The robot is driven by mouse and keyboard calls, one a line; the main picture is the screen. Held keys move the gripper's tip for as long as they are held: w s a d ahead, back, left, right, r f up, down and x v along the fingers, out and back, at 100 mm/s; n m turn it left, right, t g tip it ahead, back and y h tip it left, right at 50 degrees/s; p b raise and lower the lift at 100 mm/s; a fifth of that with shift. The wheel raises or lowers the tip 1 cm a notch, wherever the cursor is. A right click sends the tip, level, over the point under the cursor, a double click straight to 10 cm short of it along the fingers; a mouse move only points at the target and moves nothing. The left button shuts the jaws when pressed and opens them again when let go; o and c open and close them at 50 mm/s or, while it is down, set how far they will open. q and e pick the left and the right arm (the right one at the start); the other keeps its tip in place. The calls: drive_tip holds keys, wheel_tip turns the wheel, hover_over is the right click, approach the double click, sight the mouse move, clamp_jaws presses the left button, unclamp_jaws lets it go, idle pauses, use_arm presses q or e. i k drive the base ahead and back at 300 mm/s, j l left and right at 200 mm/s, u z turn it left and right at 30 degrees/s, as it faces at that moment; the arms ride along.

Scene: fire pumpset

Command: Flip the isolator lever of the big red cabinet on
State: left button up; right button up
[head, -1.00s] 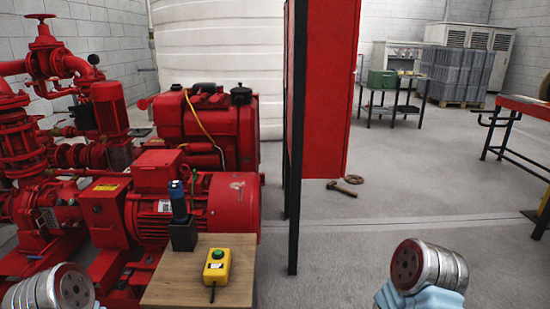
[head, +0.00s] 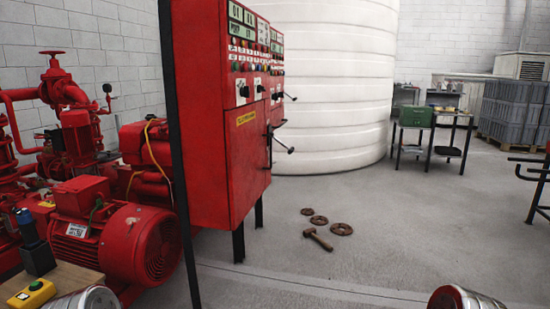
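The big red cabinet (head: 215,130) stands left of centre in the head view, on black legs, seen mostly from its side. Its front faces right and carries displays, buttons and dark levers seen edge-on. One lever (head: 284,149) sticks out at mid height and another (head: 289,97) higher up. Which one is the isolator lever I cannot tell. At the bottom edge show silver round parts of my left arm (head: 85,299) and my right arm (head: 465,298). Neither gripper's fingers are in view. Both arms are well apart from the cabinet.
Red pumps and a motor (head: 115,240) fill the left. A yellow button box (head: 30,294) sits on a wooden top at lower left. A hammer (head: 318,239) and several rusty discs (head: 341,229) lie on the floor. A white tank (head: 335,80) stands behind.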

sight(291, 150)
drive_tip(key=i+l, duration=0.15)
drive_tip(key=i+l+z, duration=0.1)
drive_tip(key=l, duration=0.25)
drive_tip(key=i+z, duration=0.3)
drive_tip(key=i, duration=0.15)
drive_tip(key=i+j+z, duration=0.25)
drive_tip(key=i, duration=0.15)
drive_tip(key=i+j+z, duration=0.15)
drive_tip(key=i+z, duration=0.15)
drive_tip(key=i, duration=0.15)
